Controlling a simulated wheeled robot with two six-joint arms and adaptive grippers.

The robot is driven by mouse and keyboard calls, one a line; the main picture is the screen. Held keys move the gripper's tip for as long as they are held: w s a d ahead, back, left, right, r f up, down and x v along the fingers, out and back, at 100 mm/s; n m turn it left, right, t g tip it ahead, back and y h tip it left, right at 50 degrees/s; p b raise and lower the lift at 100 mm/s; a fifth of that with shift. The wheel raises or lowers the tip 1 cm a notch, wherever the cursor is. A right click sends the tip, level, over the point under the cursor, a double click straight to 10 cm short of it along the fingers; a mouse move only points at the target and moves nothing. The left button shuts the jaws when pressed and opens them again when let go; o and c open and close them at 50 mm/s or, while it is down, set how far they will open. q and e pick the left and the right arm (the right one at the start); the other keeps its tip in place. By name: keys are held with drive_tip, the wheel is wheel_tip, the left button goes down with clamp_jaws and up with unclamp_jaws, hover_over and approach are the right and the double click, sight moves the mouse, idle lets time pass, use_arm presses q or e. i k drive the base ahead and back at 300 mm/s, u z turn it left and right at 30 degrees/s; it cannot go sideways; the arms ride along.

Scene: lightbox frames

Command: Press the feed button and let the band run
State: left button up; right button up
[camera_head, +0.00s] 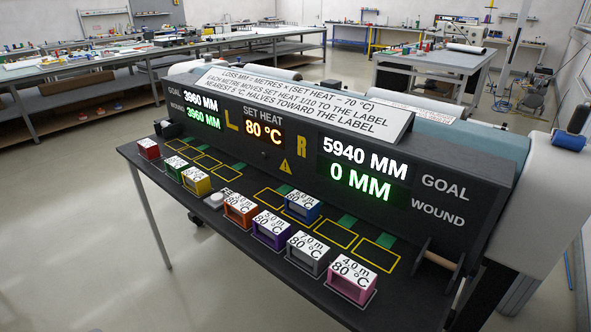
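A dark console table (200,225) carries a panel (285,120). Its left readout (200,110) shows goal 3960 MM and wound 3960 MM. The middle readout (264,133) shows set heat 80 °C. The right readout (362,168) shows goal 5940 MM and wound 0 MM. A small pale round piece (214,201), which looks like a button, sits near the front edge between the yellow block (197,186) and the orange block (240,216). Whether it is pressed cannot be told. Neither of my grippers is in view.
A purple block (272,236), grey block (307,259) and pink block (351,284) line the front right; a blue block (301,209) stands in a yellow-outlined slot behind. Red (149,149) and green (174,170) blocks are left. Several outlined slots are empty. Open floor (80,230) lies left.

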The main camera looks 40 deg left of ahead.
sight(217, 198)
drive_tip(key=z, duration=0.25)
drive_tip(key=k, duration=0.1)
drive_tip(key=u, duration=1.65)
